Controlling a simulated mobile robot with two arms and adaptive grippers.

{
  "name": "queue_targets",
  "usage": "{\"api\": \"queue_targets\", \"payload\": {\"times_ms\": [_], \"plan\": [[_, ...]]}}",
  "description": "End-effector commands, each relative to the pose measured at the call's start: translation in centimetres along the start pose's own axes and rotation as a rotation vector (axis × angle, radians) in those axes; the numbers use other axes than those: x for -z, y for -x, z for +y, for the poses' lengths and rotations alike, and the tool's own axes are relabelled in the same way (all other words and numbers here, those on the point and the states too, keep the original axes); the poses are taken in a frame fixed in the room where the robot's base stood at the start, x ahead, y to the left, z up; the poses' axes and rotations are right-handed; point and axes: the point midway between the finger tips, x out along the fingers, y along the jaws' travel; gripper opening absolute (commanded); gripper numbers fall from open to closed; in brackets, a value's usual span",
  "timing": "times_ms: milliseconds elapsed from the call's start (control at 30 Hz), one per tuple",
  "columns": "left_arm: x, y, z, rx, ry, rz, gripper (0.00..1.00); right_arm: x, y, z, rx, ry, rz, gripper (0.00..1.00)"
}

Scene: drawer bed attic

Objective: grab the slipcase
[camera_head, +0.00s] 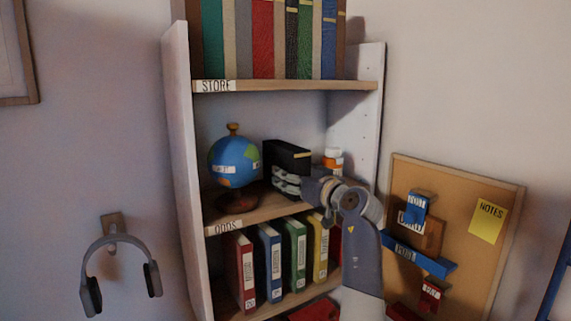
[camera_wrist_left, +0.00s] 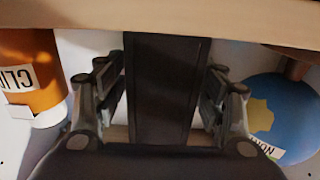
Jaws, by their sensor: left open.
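The slipcase (camera_head: 288,154) is a black upright box with a small yellowish mark, standing on the middle shelf between the globe and the orange bottle. My left gripper (camera_head: 286,181) is in front of its lower part in the head view. In the left wrist view the dark slipcase (camera_wrist_left: 165,88) is between the two open fingers of the left gripper (camera_wrist_left: 163,95), one on each side, with a visible gap on both sides. My right gripper is not in view.
A globe (camera_head: 234,160) stands left of the slipcase and an orange-and-white bottle (camera_head: 333,160) right of it. The shelf board (camera_head: 245,216) labelled ODDS runs beneath, with binders (camera_head: 268,260) below it. The upper shelf board (camera_head: 290,86) and the right side panel (camera_head: 368,110) bound the space.

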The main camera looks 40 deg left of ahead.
Motion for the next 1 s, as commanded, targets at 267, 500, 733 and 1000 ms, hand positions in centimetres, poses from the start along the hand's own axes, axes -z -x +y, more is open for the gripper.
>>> {"api": "queue_targets", "payload": {"times_ms": [267,500,733,1000], "plan": [[0.1,-2.5,0.0,0.0,-0.001,-0.001,0.64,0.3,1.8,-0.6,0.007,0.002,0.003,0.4],[0.0,-2.5,0.0,0.0,0.0,0.0,0.57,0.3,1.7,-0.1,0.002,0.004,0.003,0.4],[0.0,-2.5,0.0,0.0,0.0,0.0,0.07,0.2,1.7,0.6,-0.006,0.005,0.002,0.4],[0.2,-2.5,0.0,0.0,0.001,0.002,0.07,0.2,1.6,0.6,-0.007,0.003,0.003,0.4]]}}
